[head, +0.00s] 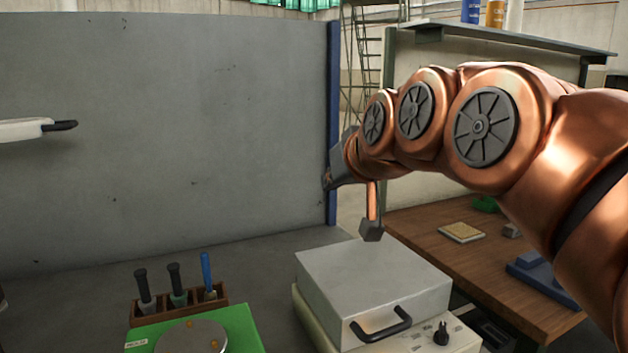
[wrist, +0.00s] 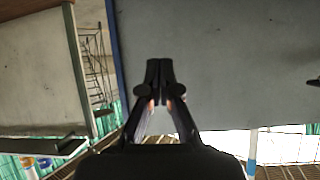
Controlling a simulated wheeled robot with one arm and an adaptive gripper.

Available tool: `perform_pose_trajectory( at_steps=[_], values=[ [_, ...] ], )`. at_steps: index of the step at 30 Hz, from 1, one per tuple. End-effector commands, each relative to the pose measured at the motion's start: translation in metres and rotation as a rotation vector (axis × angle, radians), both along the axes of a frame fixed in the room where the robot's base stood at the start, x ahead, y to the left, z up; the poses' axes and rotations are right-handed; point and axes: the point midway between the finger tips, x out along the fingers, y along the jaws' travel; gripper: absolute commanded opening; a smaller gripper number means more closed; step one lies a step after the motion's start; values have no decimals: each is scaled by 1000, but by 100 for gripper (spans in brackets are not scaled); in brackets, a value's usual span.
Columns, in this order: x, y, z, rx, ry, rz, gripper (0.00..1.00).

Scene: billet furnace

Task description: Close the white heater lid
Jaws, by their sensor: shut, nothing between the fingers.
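The white heater (head: 322,322) stands at the lower middle of the head view, with a dark knob on its front. Its pale lid (head: 375,275) lies down flat over the body, with the black handle (head: 381,326) toward me. No clear gap shows between lid and body. My gripper (head: 329,181) is above and behind the lid, apart from it, partly hidden by my wrist and in front of the grey panel. In the wrist view my gripper (wrist: 160,69) is shut and empty, its fingertips together. The heater is not in the wrist view.
A green device (head: 240,330) with a round plate and a tool rack (head: 180,307) stand left of the heater. A wooden bench (head: 440,250) is at right. The grey panel (head: 170,130) fills the back left. A pale bar with a black end (head: 25,129) juts in at left.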

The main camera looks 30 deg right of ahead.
Motion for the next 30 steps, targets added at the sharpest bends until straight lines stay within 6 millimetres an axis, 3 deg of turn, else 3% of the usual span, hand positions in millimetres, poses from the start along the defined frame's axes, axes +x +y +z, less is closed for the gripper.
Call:
perform_pose_trajectory(
  at_steps=[20,30],
  values=[
    [-4,1,-1,0,-1,0,0],
    [-4,1,25,-2,-3,1,0]
  ],
)
